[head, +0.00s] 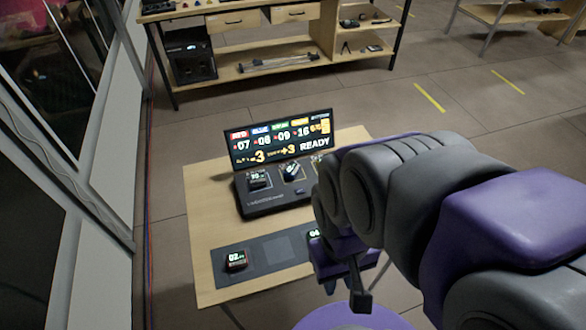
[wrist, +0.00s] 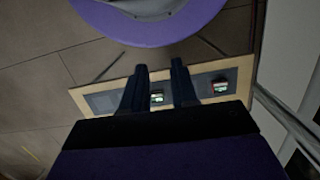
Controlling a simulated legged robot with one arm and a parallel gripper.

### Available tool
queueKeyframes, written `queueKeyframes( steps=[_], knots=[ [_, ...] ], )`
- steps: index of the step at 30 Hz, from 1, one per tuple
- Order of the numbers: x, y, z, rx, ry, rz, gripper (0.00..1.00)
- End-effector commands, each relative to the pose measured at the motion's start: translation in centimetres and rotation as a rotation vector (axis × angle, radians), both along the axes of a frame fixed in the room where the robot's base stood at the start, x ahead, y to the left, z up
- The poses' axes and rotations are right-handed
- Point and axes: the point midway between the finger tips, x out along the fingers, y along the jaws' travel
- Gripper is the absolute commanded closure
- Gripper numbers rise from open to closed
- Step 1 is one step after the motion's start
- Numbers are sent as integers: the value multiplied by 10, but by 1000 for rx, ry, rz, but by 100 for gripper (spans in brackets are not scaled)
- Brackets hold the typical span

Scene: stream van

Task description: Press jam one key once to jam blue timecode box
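A black console (head: 275,199) stands on a small wooden table, its raised screen (head: 280,140) showing coloured columns, numbers and READY. A small box with a lit display (head: 258,180) sits on its left part. A dark object (head: 291,170) is at its middle; the right part is hidden behind my arm. Key labels are too small to read. A timecode box with a reddish edge (head: 236,260) lies on the dark mat (head: 268,253). Another box (head: 314,234) is mostly hidden by my gripper. My gripper (wrist: 158,72) is empty, its fingers apart, above the table's front right.
The wooden table (head: 205,205) has bare wood at its left. In the wrist view two boxes show on the mat, one between my fingers (wrist: 157,97) and one right of them (wrist: 220,86). A shelf bench (head: 270,65) stands behind. A glass wall is at left.

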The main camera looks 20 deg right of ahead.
Motion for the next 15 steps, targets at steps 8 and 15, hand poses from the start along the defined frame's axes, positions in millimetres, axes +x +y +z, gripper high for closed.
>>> queueKeyframes(
  steps=[8, 15],
  knots=[
    [0, 0, 0, 0, 0, 0, 99],
    [0, 0, 0, 0, 0, 0, 100]
  ],
)
